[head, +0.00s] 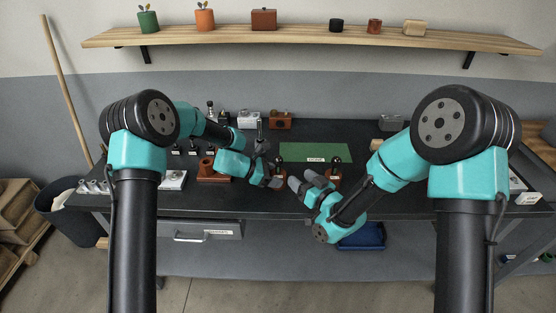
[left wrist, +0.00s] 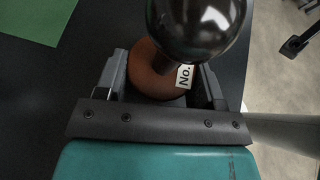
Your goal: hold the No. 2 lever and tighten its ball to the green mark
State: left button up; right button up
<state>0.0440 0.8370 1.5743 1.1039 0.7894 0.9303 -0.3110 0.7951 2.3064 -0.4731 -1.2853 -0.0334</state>
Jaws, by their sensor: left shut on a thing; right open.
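A lever with a brown body (left wrist: 150,80) and a glossy black ball (left wrist: 200,25) fills the left wrist view. Its white label reads "No."; the number is cut off. My left gripper (left wrist: 163,85) is shut on the brown body, one finger each side, below the ball. In the head view this ball (head: 278,161) stands upright above my left gripper (head: 274,181). My right gripper (head: 301,183) is open and empty, just right of the lever and lower in the picture. A second lever with a black ball (head: 337,161) stands further right. I cannot make out a green mark on the ball.
A green mat (head: 315,152) lies behind the levers on the dark bench. A brown wooden stand (head: 212,169) and several small items are at the left. A blue bin (head: 362,237) is below the bench front. The bench right of the second lever looks partly hidden by my right arm.

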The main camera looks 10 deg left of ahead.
aim_at(281, 162)
jog(key=x, duration=1.2)
jog(key=c, duration=0.9)
jog(key=shift+a, duration=0.1)
